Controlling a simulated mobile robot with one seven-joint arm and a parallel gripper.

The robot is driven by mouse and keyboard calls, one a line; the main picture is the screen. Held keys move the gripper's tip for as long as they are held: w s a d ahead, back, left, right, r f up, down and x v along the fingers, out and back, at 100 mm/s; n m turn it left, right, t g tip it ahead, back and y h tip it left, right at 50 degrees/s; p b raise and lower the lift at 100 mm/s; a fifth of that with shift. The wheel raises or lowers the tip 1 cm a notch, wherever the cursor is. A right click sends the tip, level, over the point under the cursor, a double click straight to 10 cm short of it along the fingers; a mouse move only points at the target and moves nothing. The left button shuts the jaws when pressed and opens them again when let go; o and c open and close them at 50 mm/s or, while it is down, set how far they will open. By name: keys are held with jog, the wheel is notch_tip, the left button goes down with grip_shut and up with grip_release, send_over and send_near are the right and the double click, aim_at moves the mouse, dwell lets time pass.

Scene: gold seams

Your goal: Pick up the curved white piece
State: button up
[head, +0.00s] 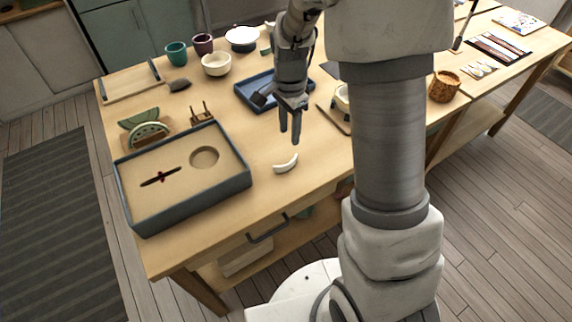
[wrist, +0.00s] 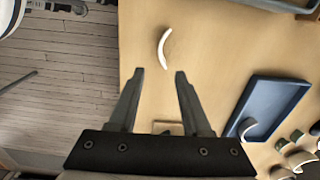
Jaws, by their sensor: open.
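The curved white piece (head: 286,163) lies flat on the wooden table, right of the grey tray box. In the wrist view the curved white piece (wrist: 163,48) lies beyond my fingertips, near the table's edge. My gripper (head: 290,140) is open and empty, pointing down above the table. It stands apart from the piece, and in the wrist view my two fingers (wrist: 160,72) are spread with bare table between them.
A grey box (head: 245,184) with a sand-coloured inside stands to the left. A blue tray (head: 246,100) with pieces lies behind my gripper. Bowls and cups, such as a cream bowl (head: 216,68), stand at the back. Table around the piece is clear.

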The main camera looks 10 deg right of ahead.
aim_at(288, 163)
notch_tip(288, 163, down, 13)
jog(key=shift+a+b, duration=0.15)
jog(key=shift+b, duration=0.4)
grip_shut()
